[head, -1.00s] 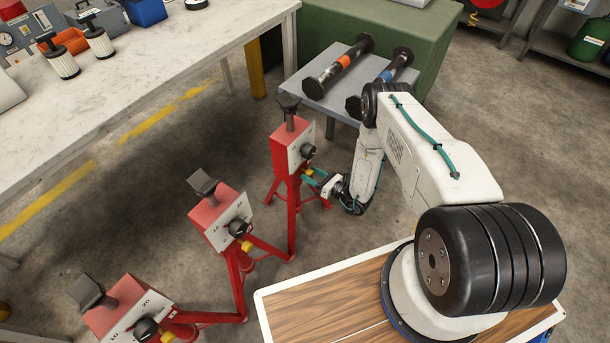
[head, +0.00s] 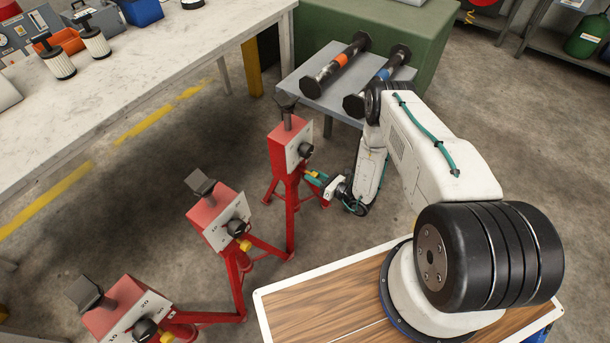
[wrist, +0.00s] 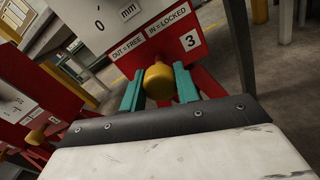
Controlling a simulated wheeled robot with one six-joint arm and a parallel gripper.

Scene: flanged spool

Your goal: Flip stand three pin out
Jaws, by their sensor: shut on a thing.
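Stand three (head: 279,153) is the red stand furthest back, with a dark V-shaped head, a white scale plate and a black knob. In the wrist view its plate (wrist: 165,31) reads "OUT = FREE, IN = LOCKED" and "3". Below the plate is the yellow pin knob (wrist: 158,82). My gripper (head: 315,178) is at the front of this stand, low under the black knob. Its teal fingers (wrist: 159,88) are shut on the yellow pin knob, one on each side.
Two similar red stands, the middle one (head: 212,220) and the near one (head: 118,312), stand to the left. A grey table (head: 312,98) with two dark flanged spools (head: 335,72) is behind. A white workbench (head: 150,80) runs along the left.

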